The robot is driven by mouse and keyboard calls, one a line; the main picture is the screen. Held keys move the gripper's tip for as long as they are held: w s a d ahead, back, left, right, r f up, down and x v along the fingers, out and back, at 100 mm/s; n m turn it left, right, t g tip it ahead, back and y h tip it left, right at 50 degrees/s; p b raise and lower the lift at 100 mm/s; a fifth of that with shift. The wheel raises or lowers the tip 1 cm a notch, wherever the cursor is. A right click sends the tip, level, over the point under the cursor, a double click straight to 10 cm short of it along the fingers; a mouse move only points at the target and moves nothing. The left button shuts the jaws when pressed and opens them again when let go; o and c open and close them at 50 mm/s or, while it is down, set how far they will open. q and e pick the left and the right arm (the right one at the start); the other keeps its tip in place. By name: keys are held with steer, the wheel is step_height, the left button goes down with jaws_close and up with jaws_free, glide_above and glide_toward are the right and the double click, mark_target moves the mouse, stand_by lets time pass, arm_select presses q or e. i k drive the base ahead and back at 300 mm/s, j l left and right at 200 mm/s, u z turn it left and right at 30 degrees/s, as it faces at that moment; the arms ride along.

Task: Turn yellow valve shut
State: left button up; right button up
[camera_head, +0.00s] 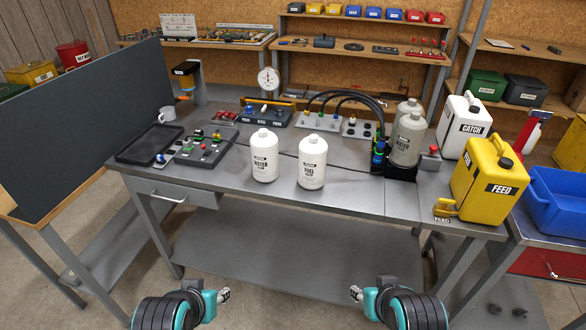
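My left gripper (224,295) and my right gripper (356,293) are low in the picture, in front of the grey workbench (330,203) and apart from everything on it. Their fingers are too small to tell open from shut; I see nothing held. I cannot single out the yellow valve. Small yellow parts show on the dark block (268,117) under the round gauge (268,80) and on the light hose panel (318,122). A dark panel (205,150) at the left bears small red and green knobs.
Two white bottles (264,157) (312,163) stand at the bench's middle. Grey bottles (408,140) stand in a black holder at the right. A yellow FEED can (485,182) and white CATCH can (463,125) stand farther right. The bench's front strip is mostly clear.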

mark_target(446, 201)
steer(key=z, duration=1.25)
